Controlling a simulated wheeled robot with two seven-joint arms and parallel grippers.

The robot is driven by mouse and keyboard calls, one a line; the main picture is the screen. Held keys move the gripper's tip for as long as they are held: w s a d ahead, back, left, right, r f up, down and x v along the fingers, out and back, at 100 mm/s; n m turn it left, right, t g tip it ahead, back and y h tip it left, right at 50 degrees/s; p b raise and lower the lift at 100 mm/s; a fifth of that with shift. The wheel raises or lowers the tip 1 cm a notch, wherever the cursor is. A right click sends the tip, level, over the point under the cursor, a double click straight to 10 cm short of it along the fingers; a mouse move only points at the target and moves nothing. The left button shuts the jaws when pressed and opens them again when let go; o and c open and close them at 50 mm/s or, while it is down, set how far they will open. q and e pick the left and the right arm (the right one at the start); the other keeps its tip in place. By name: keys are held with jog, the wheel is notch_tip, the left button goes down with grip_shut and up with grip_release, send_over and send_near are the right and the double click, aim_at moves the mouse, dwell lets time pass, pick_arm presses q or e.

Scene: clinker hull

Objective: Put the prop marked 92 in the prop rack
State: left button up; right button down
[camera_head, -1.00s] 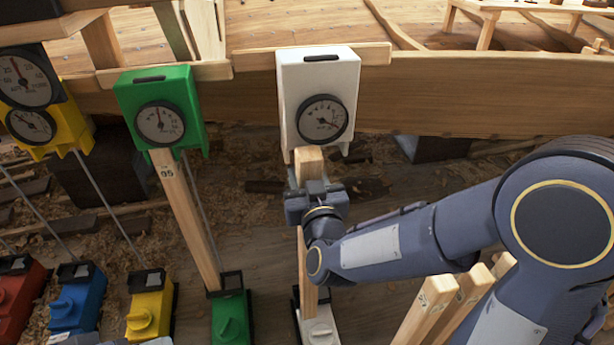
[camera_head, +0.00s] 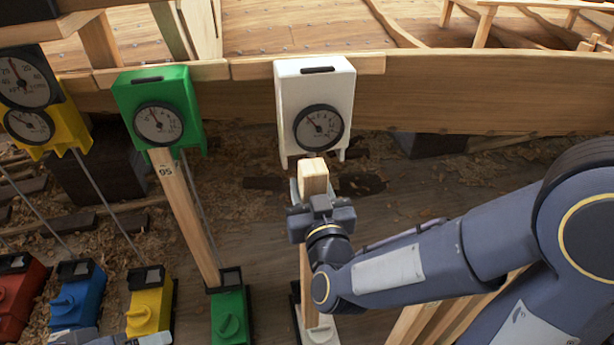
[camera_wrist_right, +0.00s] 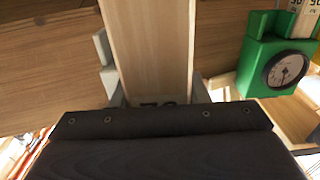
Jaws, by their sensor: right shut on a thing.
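The wooden prop (camera_head: 313,177) stands near upright below the white gauge box (camera_head: 315,95). Its top end is bare, a little below the box and apart from it. Its foot reaches the white base (camera_head: 318,336), but contact is unclear. My right gripper (camera_head: 321,212) is shut on its upper part. In the right wrist view the same prop (camera_wrist_right: 150,45) rises between the fingers; its dark number is partly hidden and appears to end in 2. Wooden props at the bottom right (camera_head: 420,318) are mostly covered by my right arm; no rack frame shows.
A prop marked 95 (camera_head: 183,210) stands between the green gauge box (camera_head: 158,112) and green base (camera_head: 230,318), left of the held prop. Yellow (camera_head: 150,305), blue (camera_head: 77,296) and red (camera_head: 18,295) bases stand further left. The plank hull (camera_head: 450,90) runs behind. Shavings litter the floor.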

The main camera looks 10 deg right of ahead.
jog(key=s, duration=0.7)
jog(key=shift+s, duration=0.35)
